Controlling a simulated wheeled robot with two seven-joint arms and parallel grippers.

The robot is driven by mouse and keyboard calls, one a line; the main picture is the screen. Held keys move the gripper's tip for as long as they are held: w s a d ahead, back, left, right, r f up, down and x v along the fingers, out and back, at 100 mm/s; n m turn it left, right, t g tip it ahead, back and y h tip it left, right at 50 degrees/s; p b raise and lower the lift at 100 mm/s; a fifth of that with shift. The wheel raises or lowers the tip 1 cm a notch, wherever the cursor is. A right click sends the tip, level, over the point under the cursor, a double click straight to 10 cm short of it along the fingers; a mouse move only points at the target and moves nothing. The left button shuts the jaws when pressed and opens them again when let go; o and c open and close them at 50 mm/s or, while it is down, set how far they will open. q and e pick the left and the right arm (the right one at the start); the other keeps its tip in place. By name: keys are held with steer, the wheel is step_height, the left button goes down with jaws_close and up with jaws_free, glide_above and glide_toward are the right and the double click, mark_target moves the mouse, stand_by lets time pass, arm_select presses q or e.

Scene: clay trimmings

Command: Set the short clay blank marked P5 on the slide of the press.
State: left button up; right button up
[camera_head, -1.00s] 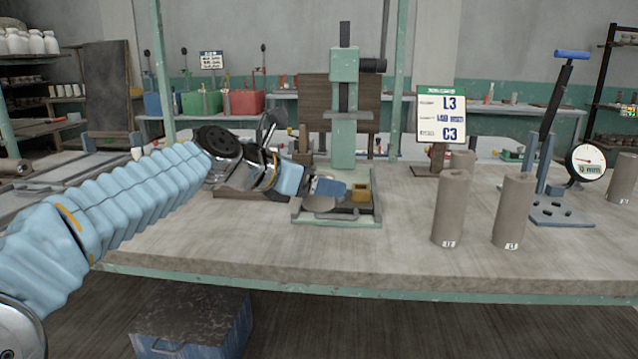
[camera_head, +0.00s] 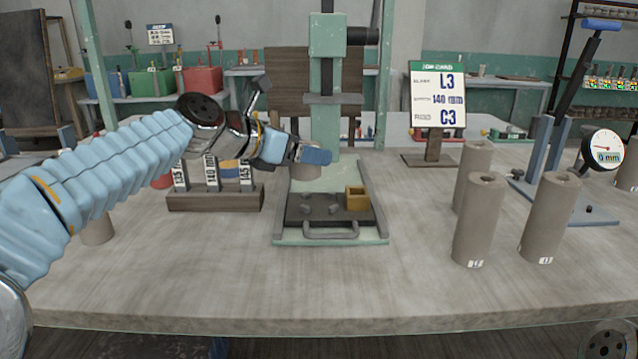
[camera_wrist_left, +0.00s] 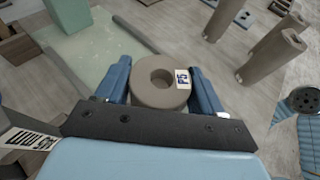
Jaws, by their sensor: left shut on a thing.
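The short clay blank P5 (camera_wrist_left: 152,92) is a grey-brown ring with a hole and a white P5 label, held between the two blue fingers of my left gripper (camera_wrist_left: 160,88). In the head view the blank (camera_head: 305,172) shows under my left gripper (camera_head: 312,154), in front of the press column. The press (camera_head: 326,110) is green, with a pale green base. Its dark slide (camera_head: 290,214) has a grey front handle and carries a brass block (camera_head: 358,199) at right and small grey pieces. The blank appears raised above and behind the slide's front part. My right gripper is out of view.
Tall clay cylinders (camera_head: 480,222) stand to the right, near a blue lever tool with a dial gauge (camera_head: 602,150). A sign (camera_head: 437,95) reads L3, 140 mm, C3. A wooden rack (camera_head: 215,199) with labelled gauges stands left of the press. The front table is clear.

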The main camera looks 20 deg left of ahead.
arm_select(q)
steer(key=f, duration=0.1)
steer(key=w+d+f, duration=0.1)
steer(key=w+f, duration=0.1)
steer(key=shift+w+d+f, duration=0.2)
steer(key=shift+d+f, duration=0.15)
steer(key=shift+f, duration=0.05)
steer(key=f, duration=0.1)
steer(key=f+b, duration=0.1)
steer(key=f, duration=0.1)
steer(key=shift+w+d+f+b, duration=0.15)
steer(key=shift+w+f+b, duration=0.1)
steer(key=shift+f+b, duration=0.15)
steer(key=shift+r, duration=0.1)
steer(key=o, duration=0.9)
steer(key=shift+o, duration=0.2)
steer(key=v, duration=1.2)
